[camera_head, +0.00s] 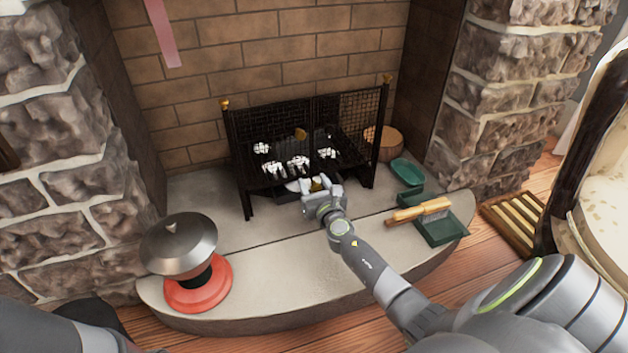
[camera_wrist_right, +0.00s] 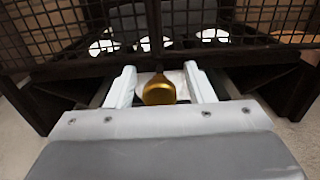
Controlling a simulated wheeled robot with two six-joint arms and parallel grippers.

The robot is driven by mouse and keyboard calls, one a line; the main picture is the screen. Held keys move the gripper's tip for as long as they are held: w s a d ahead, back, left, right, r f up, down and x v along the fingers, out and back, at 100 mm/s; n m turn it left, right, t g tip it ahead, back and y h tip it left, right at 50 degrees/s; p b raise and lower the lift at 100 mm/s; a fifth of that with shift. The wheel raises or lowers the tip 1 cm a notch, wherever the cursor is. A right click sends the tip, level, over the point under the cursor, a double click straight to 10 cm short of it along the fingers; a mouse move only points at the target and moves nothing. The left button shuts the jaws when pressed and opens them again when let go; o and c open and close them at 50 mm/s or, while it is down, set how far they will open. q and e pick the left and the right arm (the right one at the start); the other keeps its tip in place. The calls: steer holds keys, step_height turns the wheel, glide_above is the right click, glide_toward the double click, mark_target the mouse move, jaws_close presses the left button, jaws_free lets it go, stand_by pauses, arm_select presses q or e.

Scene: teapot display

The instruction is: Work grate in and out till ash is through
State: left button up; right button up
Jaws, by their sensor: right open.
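The black mesh fire basket (camera_head: 275,125) stands on the hearth against the brick back, with brass knobs at its top corners. White-grey ashy lumps (camera_head: 299,166) lie inside it. My right gripper (camera_head: 320,188) is low at the basket's front. In the right wrist view a brass knob (camera_wrist_right: 158,92) sits between the open fingers of this gripper (camera_wrist_right: 158,72), with a visible gap on either side. The knob's rod runs toward the basket's lower front. A pale surface shows behind the knob under the basket; I cannot tell if it is ash. My left gripper is out of view.
A silver-topped red stand (camera_head: 198,285) is at the hearth's left. A green dish (camera_head: 407,172), a green dustpan (camera_head: 446,231) and a wooden-handled brush (camera_head: 418,211) lie at the right. A log (camera_head: 383,143) is behind. The front middle hearth is bare beside my arm.

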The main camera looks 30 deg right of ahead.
mark_target(317, 190)
jaws_close()
steer(key=shift+p+v, duration=0.6)
steer(key=shift+v, duration=1.45)
steer(key=shift+s, duration=0.15)
steer(key=shift+f, duration=0.1)
jaws_free()
steer(key=shift+s, duration=0.1)
